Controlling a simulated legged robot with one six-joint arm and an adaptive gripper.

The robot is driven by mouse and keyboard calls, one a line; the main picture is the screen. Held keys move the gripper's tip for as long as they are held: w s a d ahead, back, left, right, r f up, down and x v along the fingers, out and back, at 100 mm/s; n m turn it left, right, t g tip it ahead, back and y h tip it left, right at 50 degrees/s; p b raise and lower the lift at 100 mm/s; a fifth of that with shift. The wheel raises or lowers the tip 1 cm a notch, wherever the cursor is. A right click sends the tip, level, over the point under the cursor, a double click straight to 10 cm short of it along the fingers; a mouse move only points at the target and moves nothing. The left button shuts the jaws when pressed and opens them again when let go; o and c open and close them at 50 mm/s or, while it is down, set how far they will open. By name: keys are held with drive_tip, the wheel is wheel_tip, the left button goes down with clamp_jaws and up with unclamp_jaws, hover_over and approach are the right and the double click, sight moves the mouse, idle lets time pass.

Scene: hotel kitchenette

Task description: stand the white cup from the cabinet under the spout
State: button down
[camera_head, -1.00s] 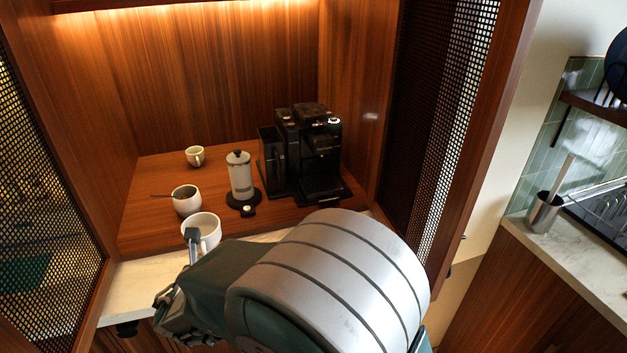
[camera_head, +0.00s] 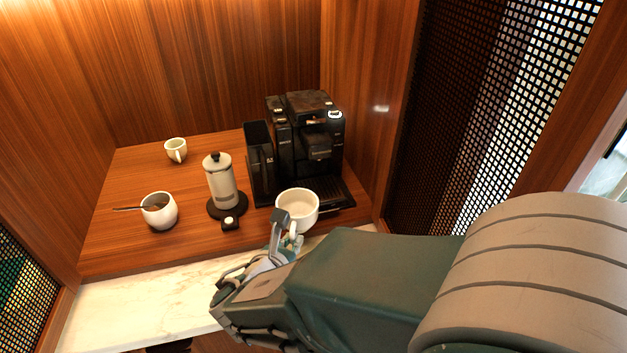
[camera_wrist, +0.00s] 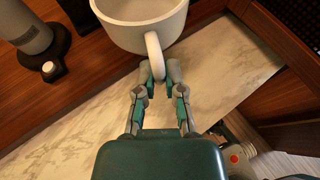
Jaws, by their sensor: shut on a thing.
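The white cup (camera_head: 297,209) is upright in front of the black coffee machine (camera_head: 308,150), near the front edge of the wooden shelf. My gripper (camera_head: 285,232) is shut on its handle. In the wrist view the cup (camera_wrist: 140,22) fills the top, and my gripper's fingertips (camera_wrist: 158,82) pinch the handle from both sides. The machine's spout (camera_head: 318,152) is behind the cup, above the drip tray (camera_head: 335,191). The cup hides the near left part of the tray. I cannot tell how high the cup is above the shelf.
A French press (camera_head: 221,183) stands on a dark round base left of the machine. A white bowl-like pot (camera_head: 159,211) with a spoon and a small cup (camera_head: 176,150) stand farther left. The marble ledge (camera_head: 150,300) in front is clear. A perforated door (camera_head: 460,120) is at the right.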

sight(310, 204)
drive_tip(key=w+d, duration=0.1)
drive_tip(key=w, duration=0.2)
drive_tip(key=w+d, duration=0.2)
drive_tip(key=w, duration=0.2)
drive_tip(key=w+d, duration=0.1)
drive_tip(key=w, duration=0.2)
drive_tip(key=shift+w+d, duration=0.2)
drive_tip(key=shift+d, duration=0.05)
drive_tip(key=w, duration=0.1)
drive_tip(key=w+d, duration=0.1)
drive_tip(key=shift+w, duration=0.4)
drive_tip(key=shift+s+a+f, duration=0.15)
drive_tip(key=shift+a+f, duration=0.05)
drive_tip(key=shift+f, duration=0.5)
drive_tip(key=shift+d, duration=0.1)
drive_tip(key=shift+f, duration=0.15)
drive_tip(key=c, duration=0.7)
unclamp_jaws()
drive_tip(key=shift+c, duration=0.2)
